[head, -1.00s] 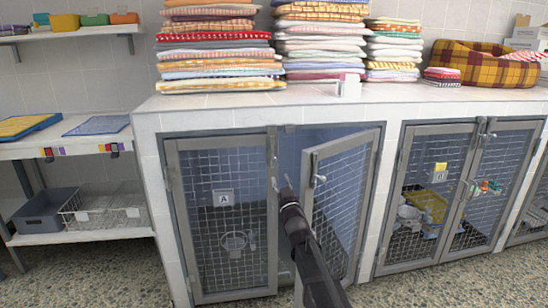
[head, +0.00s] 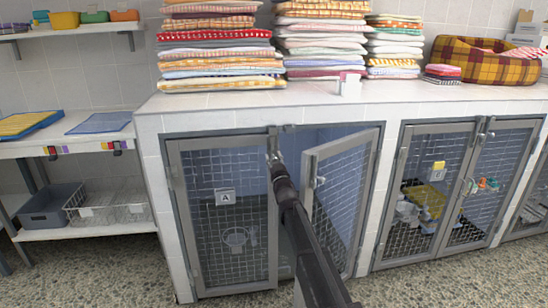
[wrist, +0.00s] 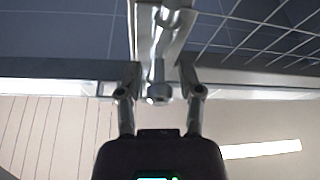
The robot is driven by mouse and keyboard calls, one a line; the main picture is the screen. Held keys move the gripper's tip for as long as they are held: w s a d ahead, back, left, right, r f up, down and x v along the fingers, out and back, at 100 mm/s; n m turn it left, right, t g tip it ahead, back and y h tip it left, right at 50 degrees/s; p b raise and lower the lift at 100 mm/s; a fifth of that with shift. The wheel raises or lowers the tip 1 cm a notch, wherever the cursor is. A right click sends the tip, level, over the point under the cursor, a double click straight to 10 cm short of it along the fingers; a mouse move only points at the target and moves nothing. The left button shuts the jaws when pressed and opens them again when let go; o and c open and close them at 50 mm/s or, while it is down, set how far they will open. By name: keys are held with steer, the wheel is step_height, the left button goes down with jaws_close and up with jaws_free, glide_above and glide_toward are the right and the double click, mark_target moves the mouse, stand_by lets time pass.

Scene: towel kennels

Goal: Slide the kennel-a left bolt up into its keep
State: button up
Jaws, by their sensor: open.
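Kennel A has a mesh left door (head: 222,270) with a label marked A (head: 225,197); this door looks closed in its frame. Its right door (head: 345,205) stands ajar, swung outward. My gripper (head: 273,160) is at the upper right edge of the left door, in front of the bolt, which it mostly hides. In the wrist view the metal bolt (wrist: 158,60) ends in a round knob between the two fingertips of my gripper (wrist: 160,88). The fingers are apart, with a gap on each side of the knob. The keep is not clearly seen.
The ajar right door is close beside my arm. Folded towels (head: 220,50) are stacked on the white counter (head: 240,99) above. Kennel B (head: 438,168) is to the right. A shelf with grey bin (head: 45,210) and wire basket (head: 108,208) stands left.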

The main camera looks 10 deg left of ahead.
mark_target(272, 145)
jaws_close()
steer(key=shift+r, duration=0.15)
step_height(272, 145, up, 3)
steer(key=p, duration=0.3)
steer(key=shift+r+p, duration=0.15)
steer(key=shift+p, duration=0.15)
steer(key=shift+w, duration=0.1)
jaws_free()
